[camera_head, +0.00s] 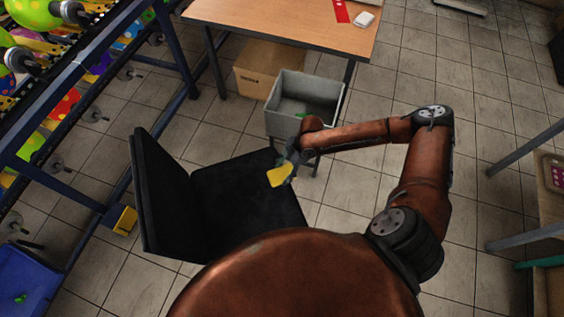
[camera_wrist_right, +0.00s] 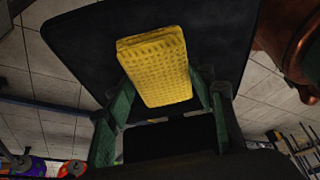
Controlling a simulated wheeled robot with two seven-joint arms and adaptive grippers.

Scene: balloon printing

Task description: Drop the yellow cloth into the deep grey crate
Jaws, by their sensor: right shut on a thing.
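The yellow cloth (camera_head: 280,176) is a folded, waffle-textured pad. My right gripper (camera_head: 288,164) is shut on it and holds it above the seat of a black chair. In the right wrist view the cloth (camera_wrist_right: 158,66) sits between the two green fingers of the right gripper (camera_wrist_right: 160,95). My left gripper is not in view.
The black chair (camera_head: 235,205) stands between my body and the crate. A cardboard box (camera_head: 262,76) sits behind the crate, under a wooden table (camera_head: 290,22). A blue rack (camera_head: 178,50) with colourful balloons is at left.

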